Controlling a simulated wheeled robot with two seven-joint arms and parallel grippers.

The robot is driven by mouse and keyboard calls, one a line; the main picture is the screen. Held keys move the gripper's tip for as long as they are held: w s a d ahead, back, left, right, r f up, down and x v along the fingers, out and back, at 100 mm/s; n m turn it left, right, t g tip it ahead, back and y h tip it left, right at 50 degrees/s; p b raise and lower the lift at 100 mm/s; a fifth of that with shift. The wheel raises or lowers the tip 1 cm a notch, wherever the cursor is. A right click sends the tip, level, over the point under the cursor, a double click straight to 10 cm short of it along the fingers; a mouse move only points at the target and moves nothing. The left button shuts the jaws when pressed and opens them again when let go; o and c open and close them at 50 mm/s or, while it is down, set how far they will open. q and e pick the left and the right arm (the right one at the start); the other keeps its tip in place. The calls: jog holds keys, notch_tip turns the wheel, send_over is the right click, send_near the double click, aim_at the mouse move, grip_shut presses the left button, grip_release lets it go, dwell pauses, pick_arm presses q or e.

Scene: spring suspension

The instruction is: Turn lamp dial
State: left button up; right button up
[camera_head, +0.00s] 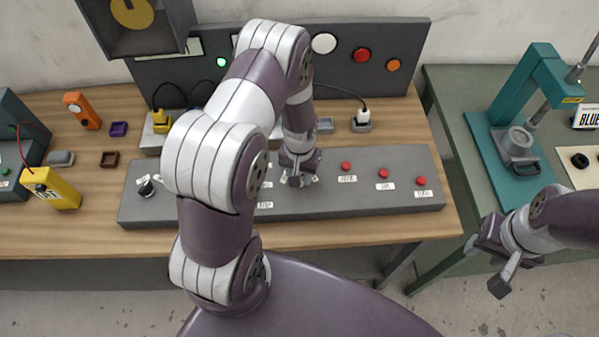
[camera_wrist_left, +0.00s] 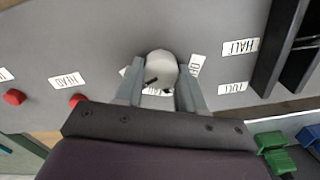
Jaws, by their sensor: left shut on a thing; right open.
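The dial (camera_wrist_left: 162,66) is a pale round knob with a dark mark on its side, set on the grey control panel (camera_head: 405,163). My left gripper (camera_head: 299,179) reaches down to the middle of this panel. In the left wrist view its two fingers stand on either side of the dial, shut on it. White labels sit around the dial, partly covered by the knob and fingers. In the head view the gripper hides the dial. My right gripper (camera_head: 497,262) is open and empty, off the panel at the lower right.
Red buttons (camera_head: 383,173) line the panel's right part; a black knob (camera_head: 147,188) is at its left end. A back board (camera_head: 385,85) carries a lit green lamp (camera_head: 222,62). A yellow meter (camera_head: 52,188) stands left. A teal press (camera_head: 515,135) stands on the right table.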

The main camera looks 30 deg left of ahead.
pick_arm(q)
jog(key=shift+w+r, duration=0.2)
jog(key=shift+w, duration=0.05)
jog(key=o, duration=1)
jog(key=shift+o, duration=0.2)
jog(key=shift+s+f, duration=0.1)
notch_tip(320, 180, up, 13)
jog(key=b, duration=0.2)
jog(key=shift+f, duration=0.15)
